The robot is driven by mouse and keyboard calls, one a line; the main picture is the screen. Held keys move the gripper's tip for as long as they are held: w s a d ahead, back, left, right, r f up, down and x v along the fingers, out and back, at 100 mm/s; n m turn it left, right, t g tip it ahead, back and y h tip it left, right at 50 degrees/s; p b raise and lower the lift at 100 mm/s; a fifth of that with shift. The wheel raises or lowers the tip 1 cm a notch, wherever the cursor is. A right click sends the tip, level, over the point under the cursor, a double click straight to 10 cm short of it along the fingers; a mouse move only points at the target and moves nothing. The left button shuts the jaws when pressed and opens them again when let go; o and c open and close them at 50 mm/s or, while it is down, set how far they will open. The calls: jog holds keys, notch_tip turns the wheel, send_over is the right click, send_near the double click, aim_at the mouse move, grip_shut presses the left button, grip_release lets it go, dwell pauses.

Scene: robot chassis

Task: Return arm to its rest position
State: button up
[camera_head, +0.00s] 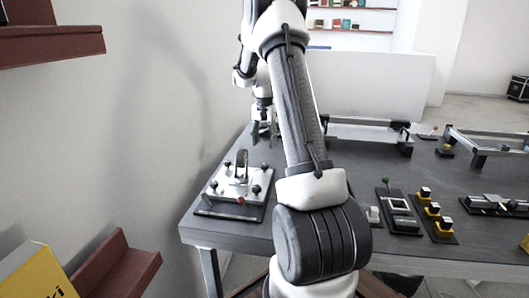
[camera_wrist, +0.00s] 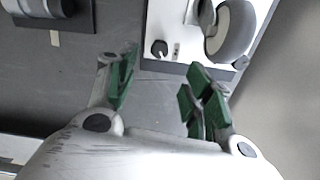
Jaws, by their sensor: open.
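My arm reaches forward over the grey table (camera_head: 345,190) from the front middle of the head view, bent at a raised elbow. My gripper (camera_head: 262,132) hangs down near the table's far left end, partly behind my own arm. In the wrist view my gripper (camera_wrist: 163,85) has its green-padded fingers spread apart, with only bare tabletop (camera_wrist: 150,105) between them. Nothing is held. The height of the fingertips above the table is hard to tell.
A white panel (camera_head: 225,196) with black knobs and an upright ring stands nearer on the table's left; a white panel (camera_wrist: 173,20) shows close beyond the fingers. A wall and red shelf (camera_head: 115,268) flank the left.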

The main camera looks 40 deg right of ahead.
jog(key=shift+r, duration=0.65)
jog(key=s+a+r+n+t, duration=0.1)
jog(key=s+a+r+n, duration=0.2)
jog(key=s+a, duration=0.4)
jog(key=s+a+r+n+t, duration=0.2)
jog(key=s+a+r+n, duration=0.2)
jog(key=s, duration=1)
jog(key=s+a+r+n+t, duration=0.1)
jog(key=s+a+r+n, duration=0.3)
jog(key=s+a+r, duration=0.3)
jog(key=s+a, duration=0.3)
jog(key=a, duration=0.1)
jog(key=shift+s+r, duration=0.2)
jog(key=shift+r, duration=0.05)
